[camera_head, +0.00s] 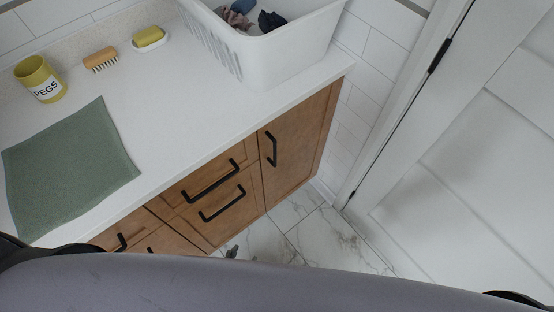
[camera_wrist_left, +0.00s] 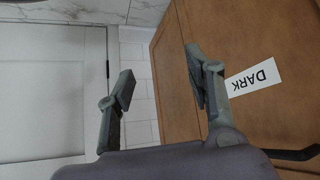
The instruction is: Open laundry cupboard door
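The wooden cupboard door (camera_head: 298,140) is at the right end of the cabinet under the counter. It looks shut and has a black bar handle (camera_head: 271,149). In the head view only a small grey piece of my left gripper (camera_head: 232,252) shows, low by the cabinet front. In the left wrist view my left gripper (camera_wrist_left: 162,86) is open, with nothing between its fingers. One finger overlaps the wooden front (camera_wrist_left: 245,40), which bears a white DARK label (camera_wrist_left: 254,78). A black handle (camera_wrist_left: 297,154) is at lower right, apart from the fingers. My right gripper is not in view.
Drawers with black handles (camera_head: 222,203) are left of the cupboard door. A white laundry basket (camera_head: 270,48), yellow pegs pot (camera_head: 40,79), brush (camera_head: 101,59), soap dish (camera_head: 149,38) and green cloth (camera_head: 70,165) are on the counter. A white door (camera_head: 470,170) stands at right, with marble floor (camera_head: 325,240) between.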

